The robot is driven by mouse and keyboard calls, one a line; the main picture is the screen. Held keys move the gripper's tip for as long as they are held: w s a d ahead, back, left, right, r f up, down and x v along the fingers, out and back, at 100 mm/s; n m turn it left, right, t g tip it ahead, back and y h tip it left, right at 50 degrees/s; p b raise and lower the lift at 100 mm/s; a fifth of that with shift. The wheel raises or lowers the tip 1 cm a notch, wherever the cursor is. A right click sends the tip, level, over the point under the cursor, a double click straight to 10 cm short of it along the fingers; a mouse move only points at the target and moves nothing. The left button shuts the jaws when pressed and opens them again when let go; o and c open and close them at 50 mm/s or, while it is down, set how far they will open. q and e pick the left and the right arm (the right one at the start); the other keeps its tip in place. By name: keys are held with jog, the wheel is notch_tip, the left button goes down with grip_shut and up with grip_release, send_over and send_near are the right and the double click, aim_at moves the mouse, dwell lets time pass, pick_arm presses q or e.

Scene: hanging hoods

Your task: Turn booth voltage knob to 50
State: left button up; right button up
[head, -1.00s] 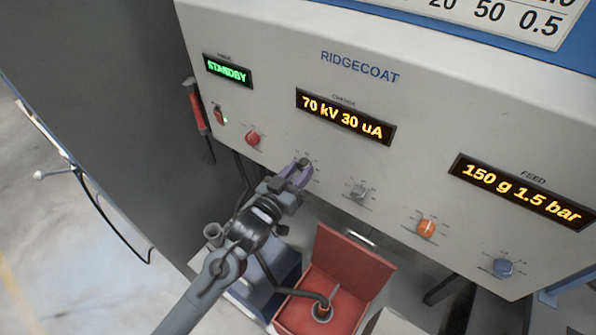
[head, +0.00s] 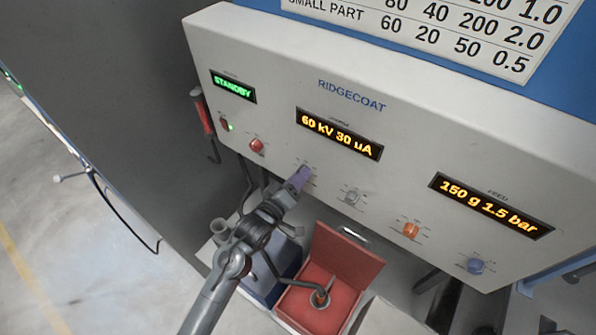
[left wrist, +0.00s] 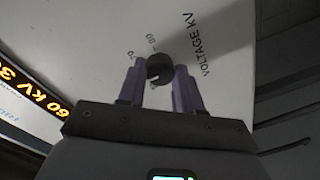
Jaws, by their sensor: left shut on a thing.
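The voltage knob (left wrist: 160,68) is a dark round knob on the white panel, beside the printed words VOLTAGE KV, in the left wrist view. My left gripper (left wrist: 160,85) has its two purple fingers on either side of the knob and is shut on it. In the head view the left gripper (head: 299,179) reaches the panel below the charge display, and its fingers hide the knob. The charge display (head: 339,134) reads 60 kV 30 uA. My right gripper is not in view.
The panel also has a red knob (head: 257,145), a grey knob (head: 352,197), an orange knob (head: 410,230) and a blue knob (head: 475,266). An open red box (head: 352,262) stands below. The status display (head: 233,87) reads STANDBY. The feed display (head: 491,206) reads 150 g 1.5 bar.

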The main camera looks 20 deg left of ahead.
pick_arm(q)
jog(key=n+p, duration=0.8)
jog(key=n, duration=0.1)
jog(key=shift+r+n+h, duration=0.1)
jog(key=shift+n+h, duration=0.2)
jog(key=shift+n, duration=0.1)
dwell(0.4)
jog(key=o, duration=1)
jog(key=shift+o, duration=0.2)
jog(key=shift+s+a, duration=0.1)
